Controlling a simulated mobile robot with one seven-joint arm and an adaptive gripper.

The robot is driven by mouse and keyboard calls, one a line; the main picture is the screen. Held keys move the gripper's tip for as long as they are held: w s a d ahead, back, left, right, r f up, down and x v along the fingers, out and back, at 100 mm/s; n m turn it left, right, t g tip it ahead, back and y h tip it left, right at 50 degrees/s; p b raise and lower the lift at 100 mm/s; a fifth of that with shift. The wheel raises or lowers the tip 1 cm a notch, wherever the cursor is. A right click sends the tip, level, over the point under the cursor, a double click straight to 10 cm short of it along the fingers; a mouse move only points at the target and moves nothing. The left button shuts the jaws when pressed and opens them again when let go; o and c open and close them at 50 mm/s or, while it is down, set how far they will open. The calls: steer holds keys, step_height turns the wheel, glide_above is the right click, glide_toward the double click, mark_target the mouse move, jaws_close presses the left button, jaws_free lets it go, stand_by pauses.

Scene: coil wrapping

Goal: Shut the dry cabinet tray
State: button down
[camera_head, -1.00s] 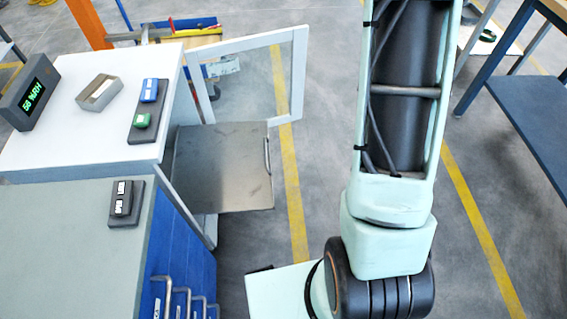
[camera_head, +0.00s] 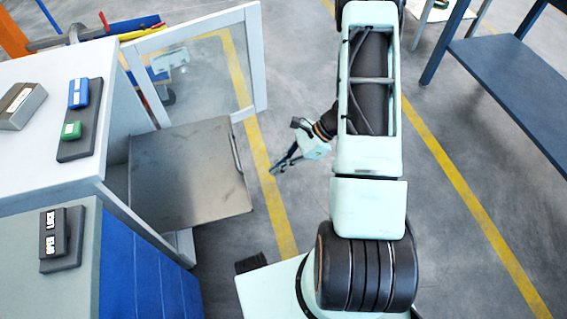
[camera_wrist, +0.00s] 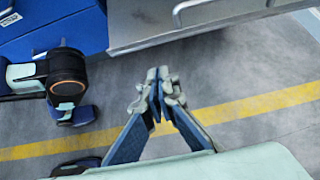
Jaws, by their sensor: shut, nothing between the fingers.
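The dry cabinet tray (camera_head: 184,170) is a flat grey metal sheet pulled out of the white cabinet, with a bar handle (camera_head: 236,154) on its right edge. In the wrist view the tray (camera_wrist: 150,22) shows at the top with its handle (camera_wrist: 186,10). The glass-panelled cabinet door (camera_head: 200,68) stands open behind the tray. My gripper (camera_head: 276,172) is to the right of the tray handle and apart from it. In the wrist view my gripper (camera_wrist: 159,74) has its fingertips together, with nothing between them, over the floor short of the tray edge.
A blue drawer cabinet (camera_head: 145,275) with a grey top stands at the front left. A dark blue table (camera_head: 520,85) stands at the right. A box with blue and green buttons (camera_head: 80,120) sits on the white cabinet top. The floor between is clear.

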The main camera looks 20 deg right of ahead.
steer(key=a+f+b, duration=0.1)
steer(key=a+f, duration=0.2)
steer(key=a, duration=0.4)
steer(key=shift+b, duration=0.3)
steer(key=shift+w, duration=0.15)
